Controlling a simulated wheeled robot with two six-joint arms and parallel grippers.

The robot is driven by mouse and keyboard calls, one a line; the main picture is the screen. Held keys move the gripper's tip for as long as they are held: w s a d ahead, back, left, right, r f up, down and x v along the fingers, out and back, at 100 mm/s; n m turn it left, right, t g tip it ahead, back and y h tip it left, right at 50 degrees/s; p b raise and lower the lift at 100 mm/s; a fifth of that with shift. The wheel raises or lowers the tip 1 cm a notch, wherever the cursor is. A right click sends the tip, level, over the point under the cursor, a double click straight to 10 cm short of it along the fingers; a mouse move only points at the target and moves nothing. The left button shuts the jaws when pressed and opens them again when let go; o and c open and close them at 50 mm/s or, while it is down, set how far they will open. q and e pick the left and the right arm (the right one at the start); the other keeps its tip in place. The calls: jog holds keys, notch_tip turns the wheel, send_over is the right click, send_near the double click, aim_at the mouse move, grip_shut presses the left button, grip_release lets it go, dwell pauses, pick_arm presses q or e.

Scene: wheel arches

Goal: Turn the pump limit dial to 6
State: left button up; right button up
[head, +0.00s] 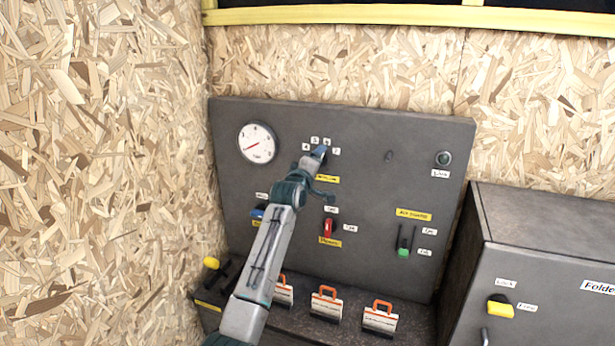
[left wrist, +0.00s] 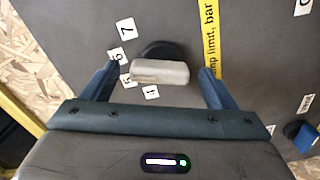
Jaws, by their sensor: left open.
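The pump limit dial (left wrist: 165,70) is a dark disc with a pale grey bar grip in the left wrist view. The labels 7 (left wrist: 126,29), 5 (left wrist: 125,83) and 4 (left wrist: 150,92) stand around it, with 6 partly behind a finger. The bar lies crosswise, its left end toward the 5 and 6 side; its exact setting is unclear. My left gripper (left wrist: 160,69) is open, one blue finger on each side of the bar with gaps. In the head view my left gripper (head: 319,154) hides the dial; label 6 (head: 327,142) shows above it. My right gripper is not in view.
The grey panel (head: 370,135) also bears a white gauge (head: 257,143), a red switch (head: 328,228), a green-tipped lever (head: 403,251) and a round button (head: 443,158). Orange-handled clips (head: 327,302) stand below. A grey cabinet (head: 550,225) is at right.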

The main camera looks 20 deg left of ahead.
pick_arm(q)
jog(key=s+b, duration=0.3)
jog(key=s, duration=0.6)
jog(key=shift+a, duration=0.15)
